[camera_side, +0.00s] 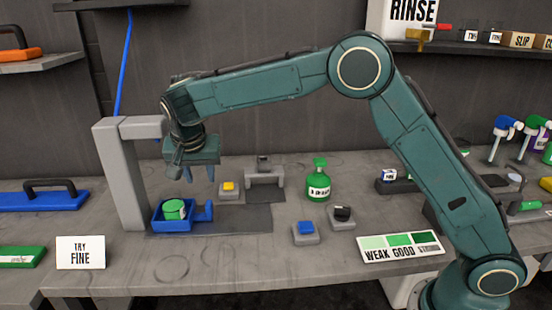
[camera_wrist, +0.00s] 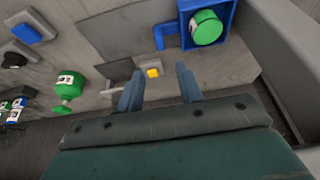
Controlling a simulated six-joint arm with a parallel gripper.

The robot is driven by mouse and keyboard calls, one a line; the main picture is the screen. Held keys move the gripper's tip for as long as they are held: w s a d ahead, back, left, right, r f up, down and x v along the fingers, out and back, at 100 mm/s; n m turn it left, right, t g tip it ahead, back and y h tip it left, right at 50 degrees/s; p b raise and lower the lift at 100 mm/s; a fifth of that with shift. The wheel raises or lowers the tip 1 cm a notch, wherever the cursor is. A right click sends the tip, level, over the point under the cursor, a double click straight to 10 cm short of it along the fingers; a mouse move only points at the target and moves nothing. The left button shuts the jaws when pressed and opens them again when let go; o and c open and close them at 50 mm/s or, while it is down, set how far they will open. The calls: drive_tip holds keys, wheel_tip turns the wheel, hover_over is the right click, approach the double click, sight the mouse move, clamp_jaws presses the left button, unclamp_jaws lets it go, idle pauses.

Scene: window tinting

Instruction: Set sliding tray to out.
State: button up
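The sliding tray (camera_side: 173,226) is a blue open box with a blue handle (camera_side: 204,212) on its right side. It sits at the left end of a dark flat strip (camera_side: 245,220), beside the grey post. A green round container (camera_side: 174,209) with a pale label stands inside it. In the wrist view the tray (camera_wrist: 227,38) is at the top right, with its handle (camera_wrist: 165,36) to the left. My gripper (camera_side: 203,176) points down behind and above the tray, apart from it. Its two fingers (camera_wrist: 160,88) are spread with nothing between them.
A grey post with an overhanging arm (camera_side: 120,170) stands left of the tray. A yellow button (camera_side: 228,187), a grey bracket (camera_side: 265,180), a green bottle (camera_side: 319,182), a blue button (camera_side: 305,229) and a black knob (camera_side: 342,214) are to the right. The strip right of the handle is clear.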

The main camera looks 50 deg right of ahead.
sight(208, 204)
drive_tip(key=x, duration=1.3)
drive_tip(key=shift+w+d+f, duration=0.1)
drive_tip(key=shift+f, duration=0.25)
drive_tip(key=shift+c, duration=0.5)
clamp_jaws()
